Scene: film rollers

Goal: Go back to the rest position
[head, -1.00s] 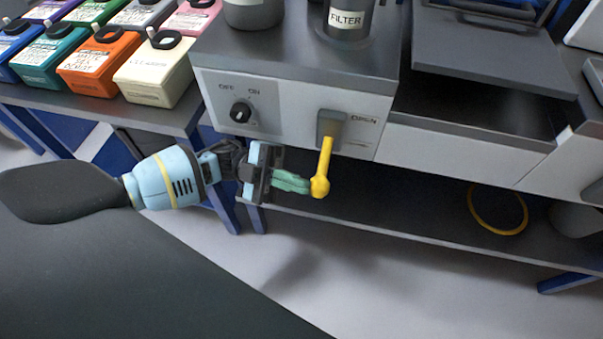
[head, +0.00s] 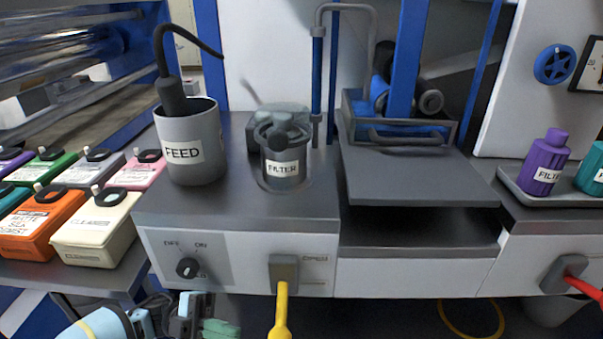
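My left gripper (head: 208,328) is at the bottom edge of the head view, below the front panel of the grey machine (head: 236,262). Its green fingertips are cut off by the picture edge, so whether they are open or shut cannot be made out. It is to the left of the yellow lever (head: 280,312), which hangs down from the panel, with a gap between them. My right gripper is not in view.
A FEED pot (head: 188,150) and a FILTER canister (head: 284,165) stand on the machine. A grey tray (head: 415,180) is to their right. Coloured containers, including a cream one (head: 97,230), fill the left table. A red lever (head: 580,275) sticks out at right.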

